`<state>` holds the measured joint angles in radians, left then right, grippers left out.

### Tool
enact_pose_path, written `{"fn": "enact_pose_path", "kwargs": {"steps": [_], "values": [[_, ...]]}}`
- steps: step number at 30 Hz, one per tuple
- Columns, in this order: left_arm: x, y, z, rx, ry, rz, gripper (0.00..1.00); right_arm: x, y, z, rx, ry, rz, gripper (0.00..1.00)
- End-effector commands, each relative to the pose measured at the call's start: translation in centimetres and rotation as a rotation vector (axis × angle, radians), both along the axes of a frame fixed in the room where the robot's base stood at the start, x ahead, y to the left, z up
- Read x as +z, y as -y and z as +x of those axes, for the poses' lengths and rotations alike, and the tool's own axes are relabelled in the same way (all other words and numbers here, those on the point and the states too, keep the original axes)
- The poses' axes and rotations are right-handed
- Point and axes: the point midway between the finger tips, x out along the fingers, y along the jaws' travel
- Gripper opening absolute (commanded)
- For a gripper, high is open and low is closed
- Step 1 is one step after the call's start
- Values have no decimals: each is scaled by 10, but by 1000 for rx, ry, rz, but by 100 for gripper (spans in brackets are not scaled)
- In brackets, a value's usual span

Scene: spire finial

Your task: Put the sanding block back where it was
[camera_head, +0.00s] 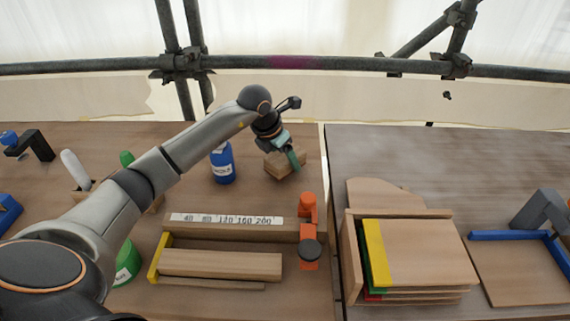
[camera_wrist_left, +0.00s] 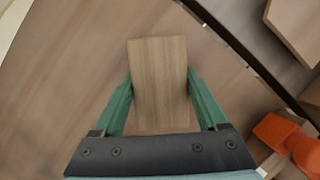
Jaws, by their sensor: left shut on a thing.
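The sanding block (camera_head: 277,163) is a light wooden block at the back of the left table, right of the blue bottle. My left gripper (camera_head: 291,158) is shut on it, with a green finger visible across its right side. In the left wrist view the block (camera_wrist_left: 160,85) sits between the two green fingers of my left gripper (camera_wrist_left: 160,108). I cannot tell whether the block touches the table top or is just above it. My right gripper is not in view.
A long block with a number strip (camera_head: 226,219) lies in front, with an orange clamp (camera_head: 308,230) at its right end. The blue bottle (camera_head: 222,165) stands left of my gripper. A gap between the tables runs to the right. A wooden rack (camera_head: 350,262) stands on the right table.

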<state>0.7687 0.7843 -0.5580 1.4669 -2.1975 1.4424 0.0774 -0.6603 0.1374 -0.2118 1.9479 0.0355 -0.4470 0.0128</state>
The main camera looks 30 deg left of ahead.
Motion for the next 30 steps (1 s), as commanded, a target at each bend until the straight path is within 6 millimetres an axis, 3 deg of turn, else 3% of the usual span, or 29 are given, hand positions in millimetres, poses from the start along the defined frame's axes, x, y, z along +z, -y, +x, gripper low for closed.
{"fn": "enact_pose_path", "kwargs": {"steps": [4, 14, 15, 22, 30], "values": [[-22, 0, -1, 0, -4, -1, 23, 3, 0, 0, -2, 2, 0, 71], [-26, 0, -1, 0, -2, 0, 23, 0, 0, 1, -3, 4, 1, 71], [-27, 0, -1, 0, -3, 0, 76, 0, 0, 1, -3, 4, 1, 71], [-26, 0, -1, 0, -3, 0, 100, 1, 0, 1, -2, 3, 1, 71], [-23, 0, -1, 1, -3, -1, 100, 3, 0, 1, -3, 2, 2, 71]]}}
